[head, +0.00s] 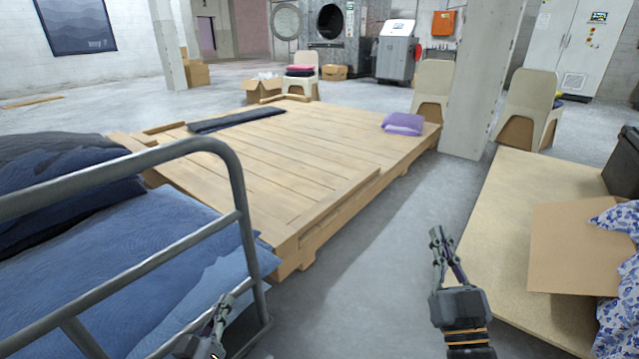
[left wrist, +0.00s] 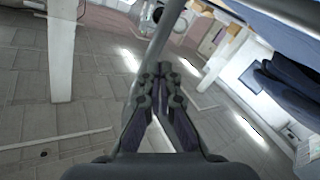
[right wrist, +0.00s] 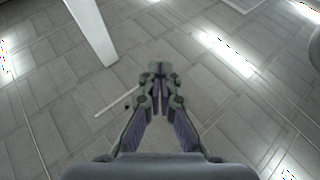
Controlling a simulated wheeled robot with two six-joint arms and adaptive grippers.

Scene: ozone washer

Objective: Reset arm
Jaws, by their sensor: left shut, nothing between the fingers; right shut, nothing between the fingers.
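My left gripper (head: 219,312) is low in the head view, beside the grey metal rail of a cart holding blue bedding. It is shut and empty, and its fingertips meet in the left wrist view (left wrist: 157,78). My right gripper (head: 440,238) is over the open floor, between the wooden platform and the light board at the right. It is shut and empty, and its fingers come together in the right wrist view (right wrist: 157,70).
The cart rail (head: 235,185) stands close to my left gripper, with blue bedding (head: 150,260) behind it. A wooden platform (head: 270,160) fills the middle. A cardboard box (head: 575,250) rests on the light board (head: 520,190) at the right. Grey floor (head: 370,290) between them is clear.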

